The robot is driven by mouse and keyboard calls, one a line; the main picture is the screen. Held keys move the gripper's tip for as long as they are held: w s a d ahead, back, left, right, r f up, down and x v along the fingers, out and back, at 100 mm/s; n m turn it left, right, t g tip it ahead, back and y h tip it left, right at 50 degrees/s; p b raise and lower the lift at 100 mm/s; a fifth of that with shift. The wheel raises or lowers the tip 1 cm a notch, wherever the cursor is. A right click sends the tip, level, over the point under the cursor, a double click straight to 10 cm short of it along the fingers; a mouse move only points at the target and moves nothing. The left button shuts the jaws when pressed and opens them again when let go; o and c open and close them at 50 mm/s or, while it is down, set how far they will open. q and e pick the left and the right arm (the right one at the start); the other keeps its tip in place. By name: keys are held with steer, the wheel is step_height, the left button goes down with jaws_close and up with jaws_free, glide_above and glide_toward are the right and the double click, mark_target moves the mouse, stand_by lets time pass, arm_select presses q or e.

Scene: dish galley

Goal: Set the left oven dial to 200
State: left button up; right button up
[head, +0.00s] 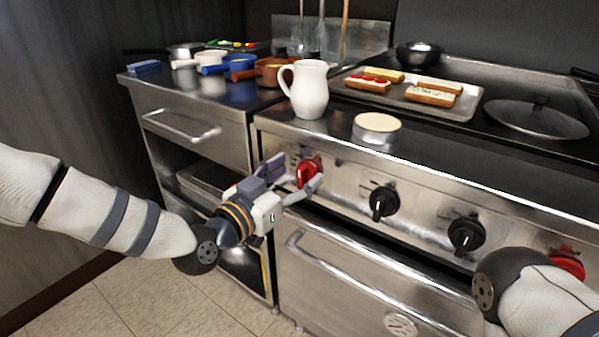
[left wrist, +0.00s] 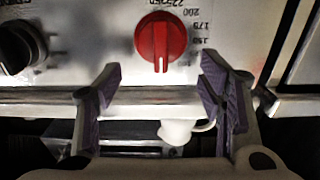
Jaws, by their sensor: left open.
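The left oven dial (head: 309,172) is a red knob on the steel front panel, the leftmost of the row. In the left wrist view the dial (left wrist: 161,40) shows upside down, with printed numbers including 200, 175 and 150 beside it. Its pale pointer line points down in that picture, toward the stove top. My left gripper (head: 294,178) is open in front of the dial. In the left wrist view its purple-padded fingers (left wrist: 160,82) are spread wider than the dial, with no contact visible. My right gripper is out of view.
Black dials (head: 383,202) and another red dial (head: 567,263) continue to the right. The oven door handle (head: 350,270) runs below. A white pitcher (head: 308,92) and a round pale-topped tin (head: 376,129) stand on the stove top above. My right arm is at lower right.

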arm_select(q)
steer(key=shift+x, duration=0.95)
steer(key=c, duration=1.2)
steer(key=shift+c, duration=0.2)
